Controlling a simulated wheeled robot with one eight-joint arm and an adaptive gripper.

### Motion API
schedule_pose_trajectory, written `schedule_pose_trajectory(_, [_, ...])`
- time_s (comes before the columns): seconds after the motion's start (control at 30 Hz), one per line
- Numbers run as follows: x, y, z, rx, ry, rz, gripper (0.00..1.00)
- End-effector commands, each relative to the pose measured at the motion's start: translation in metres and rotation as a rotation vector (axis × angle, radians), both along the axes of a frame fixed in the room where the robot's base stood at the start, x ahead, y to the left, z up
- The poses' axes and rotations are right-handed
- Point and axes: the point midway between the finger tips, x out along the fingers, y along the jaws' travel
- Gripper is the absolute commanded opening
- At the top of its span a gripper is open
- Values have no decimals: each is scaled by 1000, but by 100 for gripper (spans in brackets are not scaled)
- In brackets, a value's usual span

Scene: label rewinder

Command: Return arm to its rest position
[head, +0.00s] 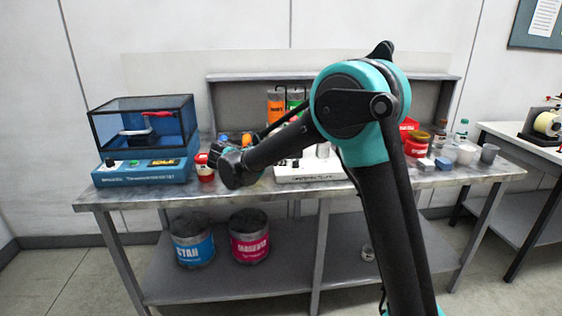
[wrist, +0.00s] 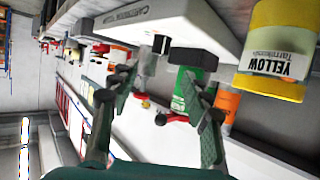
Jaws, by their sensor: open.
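My teal and black arm (head: 385,190) rises through the middle of the head view and bends left over the workbench. My gripper (head: 232,165) is at its left end, over the front of the bench near a red and white container (head: 204,168). In the wrist view my gripper (wrist: 157,82) shows two dark green fingers spread apart, with nothing held between them. A green container (wrist: 183,90) and small red pieces show behind the fingers. The arm hides part of the bench's middle.
The workbench (head: 130,196) carries a blue machine (head: 140,170) with a clear cover at left. Cups and jars crowd its right end. Two drums, blue-labelled (head: 192,247) and pink-labelled (head: 250,244), stand on the lower shelf. A yellow-labelled container (wrist: 278,50) is close in the wrist view.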

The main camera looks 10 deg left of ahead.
Motion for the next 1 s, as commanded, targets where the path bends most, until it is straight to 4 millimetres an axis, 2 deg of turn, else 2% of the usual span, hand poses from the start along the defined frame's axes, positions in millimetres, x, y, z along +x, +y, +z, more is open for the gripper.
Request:
schedule_pose_trajectory(0.3, [0,-2,0,-1,3,-1,48])
schedule_pose_trajectory(0.37, [0,-10,-1,-4,18,-3,48])
schedule_pose_trajectory(0.43, [0,-30,-5,-11,60,-6,48])
schedule_pose_trajectory(0.47, [0,-43,-8,-15,88,-7,48])
schedule_pose_trajectory(0.57, [-8,-100,-22,-28,214,-4,48])
schedule_pose_trajectory(0.6, [-14,-125,-29,-29,273,3,48])
schedule_pose_trajectory(0.67, [-27,-162,-40,-27,362,19,48])
schedule_pose_trajectory(0.7, [-37,-184,-48,-21,417,35,48])
schedule_pose_trajectory(0.8, [-67,-235,-68,2,542,80,48])
schedule_pose_trajectory(0.9, [-103,-278,-88,36,645,140,48])
schedule_pose_trajectory(1.0, [-143,-310,-108,78,724,209,48])
